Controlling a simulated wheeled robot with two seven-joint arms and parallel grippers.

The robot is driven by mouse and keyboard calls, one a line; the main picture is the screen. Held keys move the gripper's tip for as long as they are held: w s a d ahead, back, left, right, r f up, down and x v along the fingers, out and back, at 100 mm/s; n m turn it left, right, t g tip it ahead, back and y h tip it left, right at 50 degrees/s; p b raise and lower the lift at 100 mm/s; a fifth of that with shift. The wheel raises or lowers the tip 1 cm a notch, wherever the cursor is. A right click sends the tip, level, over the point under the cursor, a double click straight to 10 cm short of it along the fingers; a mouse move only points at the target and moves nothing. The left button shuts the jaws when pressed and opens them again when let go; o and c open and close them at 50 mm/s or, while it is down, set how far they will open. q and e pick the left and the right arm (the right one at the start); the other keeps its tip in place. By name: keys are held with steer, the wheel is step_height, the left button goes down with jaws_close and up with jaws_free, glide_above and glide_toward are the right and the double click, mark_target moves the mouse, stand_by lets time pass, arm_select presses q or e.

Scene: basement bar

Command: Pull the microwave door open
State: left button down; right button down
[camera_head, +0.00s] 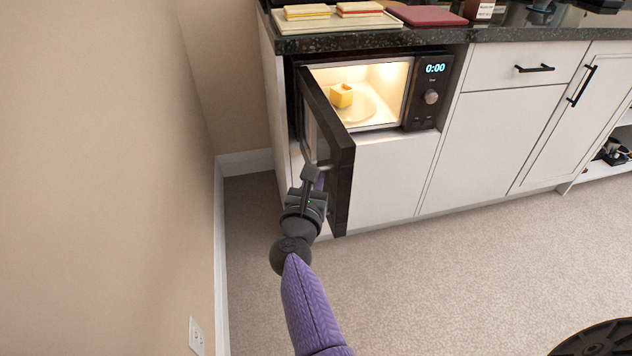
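The microwave (428,92) is built into the white cabinet under the counter. Its black door (341,170) is hinged at the left and stands wide open, swung out toward me. The lit inside shows a plate (362,108) with a small yellow item (341,95) on it. My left gripper (311,172), on a purple arm, is at the door's outer face, on its left side near a thin grey bar that looks like the handle. The fingers are partly hidden, and I cannot tell whether they close on the bar. My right gripper is not in view.
A beige wall (130,150) with a white outlet (196,336) runs close along the left of my arm.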

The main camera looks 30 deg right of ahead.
arm_select(q)
steer(key=shift+s, duration=0.15)
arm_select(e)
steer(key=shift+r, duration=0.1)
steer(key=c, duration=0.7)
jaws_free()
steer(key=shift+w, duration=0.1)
arm_select(q)
steer(key=shift+s+r, duration=0.15)
steer(key=shift+s, duration=0.15)
arm_select(e)
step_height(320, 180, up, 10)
steer(key=p, duration=0.8)
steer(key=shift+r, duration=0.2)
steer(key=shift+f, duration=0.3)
arm_select(q)
steer(key=w+v, duration=0.1)
steer(key=v, duration=0.6)
steer(key=shift+w+a+r+t, duration=0.2)
steer(key=shift+w+a+t, duration=0.1)
steer(key=shift+w, duration=0.05)
steer(key=shift+s, duration=0.1)
